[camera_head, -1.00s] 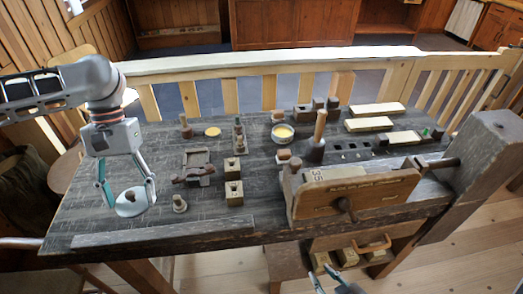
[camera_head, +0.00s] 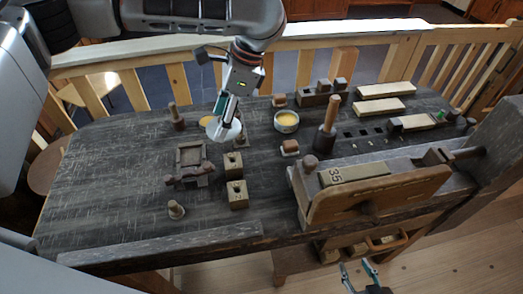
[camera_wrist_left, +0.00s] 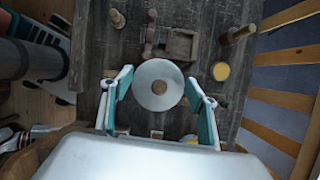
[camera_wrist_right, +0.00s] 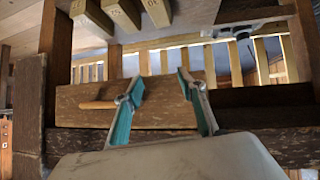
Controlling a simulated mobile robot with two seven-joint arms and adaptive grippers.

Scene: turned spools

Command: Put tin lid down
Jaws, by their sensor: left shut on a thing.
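The tin lid (camera_head: 224,131) is a pale round disc. In the left wrist view the tin lid (camera_wrist_left: 146,97) shows a brown knob at its middle. My left gripper (camera_head: 227,112) is shut on it and holds it over the back part of the bench, in front of the flat yellow disc (camera_head: 206,121). The round tin (camera_head: 286,128) with yellow contents stands open to the right of the lid. My right gripper (camera_head: 360,274) is low in front of the bench. In the right wrist view it (camera_wrist_right: 160,83) is open and empty, facing the bench's front.
Small blocks with holes (camera_head: 236,195) stand below the lid. A tall wooden-handled tool (camera_head: 328,130) stands right of the tin. The bench's left end has bare room.

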